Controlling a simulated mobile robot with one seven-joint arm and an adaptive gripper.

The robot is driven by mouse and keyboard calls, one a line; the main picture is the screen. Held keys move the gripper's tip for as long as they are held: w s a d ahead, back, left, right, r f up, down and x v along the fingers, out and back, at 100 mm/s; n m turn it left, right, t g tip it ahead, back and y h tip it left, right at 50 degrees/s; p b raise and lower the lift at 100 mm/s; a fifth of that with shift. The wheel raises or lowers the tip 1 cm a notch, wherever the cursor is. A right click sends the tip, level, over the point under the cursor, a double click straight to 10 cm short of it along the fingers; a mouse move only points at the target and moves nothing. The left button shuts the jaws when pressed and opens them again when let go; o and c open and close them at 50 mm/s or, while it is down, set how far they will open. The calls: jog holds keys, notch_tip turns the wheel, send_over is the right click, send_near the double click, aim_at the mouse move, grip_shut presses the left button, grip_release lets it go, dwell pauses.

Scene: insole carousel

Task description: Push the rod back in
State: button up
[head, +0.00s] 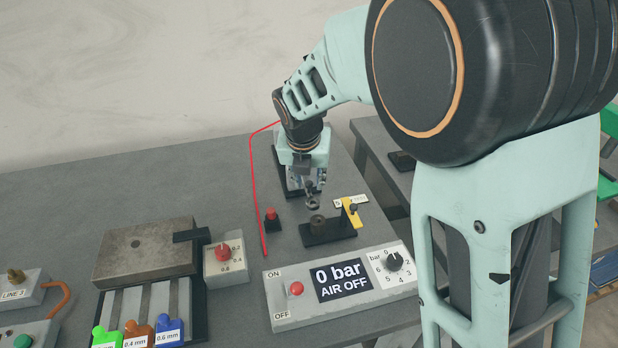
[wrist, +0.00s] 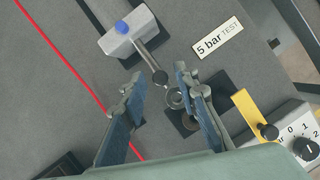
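In the wrist view, a thin metal rod (wrist: 147,58) sticks out of a pale cylinder block (wrist: 130,38) with a blue cap. The rod has a dark round knob, and a grey ring (wrist: 175,98) lies beyond it in line. My gripper (wrist: 158,82) is open, with its two fingers on either side of the knob and ring. The ring looks close to the right finger; I cannot tell if they touch. In the head view, my gripper (head: 309,184) hangs above the ring (head: 313,203), and my wrist hides most of the cylinder.
A dark stand (head: 327,234) with a brass piece and yellow bracket (head: 352,212) is just in front. A panel (head: 338,307) reads "0 bar AIR OFF". A red button (head: 271,214) and red hose (head: 253,180) lie left. A metal block (head: 147,248) stands further left.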

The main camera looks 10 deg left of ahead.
grip_shut()
jog(key=shift+w+a+r+p, duration=0.15)
jog(key=shift+w+r+p, duration=0.05)
jog(key=shift+w+p, duration=0.15)
jog(key=shift+w+a+p, duration=0.3)
jog(key=shift+w+a, duration=0.1)
jog(key=shift+w, duration=0.35)
jog(key=shift+w+a+p, duration=0.3)
jog(key=shift+w+a, duration=0.1)
jog(key=shift+w, duration=0.35)
jog(key=shift+o, duration=0.8)
grip_release()
jog(key=shift+w+f, duration=0.1)
jog(key=shift+o, duration=0.3)
